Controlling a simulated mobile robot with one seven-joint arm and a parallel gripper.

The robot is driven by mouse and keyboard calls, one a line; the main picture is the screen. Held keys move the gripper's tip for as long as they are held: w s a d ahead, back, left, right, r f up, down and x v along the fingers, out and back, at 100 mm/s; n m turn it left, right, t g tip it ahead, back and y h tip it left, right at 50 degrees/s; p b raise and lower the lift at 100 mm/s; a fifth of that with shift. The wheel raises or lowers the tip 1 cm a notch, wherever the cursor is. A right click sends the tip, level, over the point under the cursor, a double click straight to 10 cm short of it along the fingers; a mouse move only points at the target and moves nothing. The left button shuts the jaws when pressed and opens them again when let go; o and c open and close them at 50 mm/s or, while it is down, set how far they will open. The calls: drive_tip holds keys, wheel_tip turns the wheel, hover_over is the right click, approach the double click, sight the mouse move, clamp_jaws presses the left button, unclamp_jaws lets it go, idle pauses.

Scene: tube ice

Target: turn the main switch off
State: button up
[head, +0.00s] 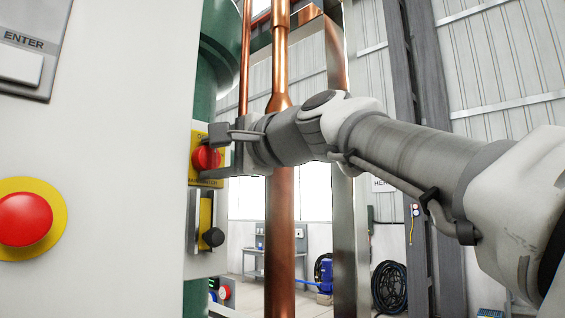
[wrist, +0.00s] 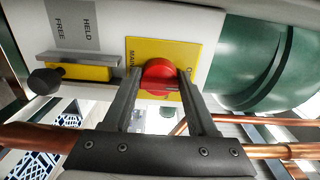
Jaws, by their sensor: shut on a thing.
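The main switch is a red round knob (head: 206,158) on a yellow plate on the side of the pale cabinet. It also shows in the wrist view (wrist: 159,76), where the plate (wrist: 143,48) carries partly hidden lettering that includes "MAIN". My gripper (head: 214,155) reaches in from the right, with one finger above the knob and one below. In the wrist view my gripper (wrist: 160,74) has a finger on each side of the red knob and is shut on it. The knob's exact setting cannot be read.
A black knob (head: 213,237) on a yellow slotted plate sits below the switch; the wrist view shows a HELD/FREE label (wrist: 75,22) near it. A red mushroom button (head: 25,219) is on the cabinet front. Copper pipes (head: 279,200) stand close behind my gripper, and a green tank (wrist: 265,60) is beside the panel.

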idle(0.3)
drive_tip(key=o, duration=1.4)
drive_tip(key=shift+c, duration=0.2)
drive_tip(key=shift+d, duration=0.15)
drive_tip(key=b+v, duration=0.3)
drive_tip(key=v, duration=1.4)
drive_tip(key=shift+s, duration=0.2)
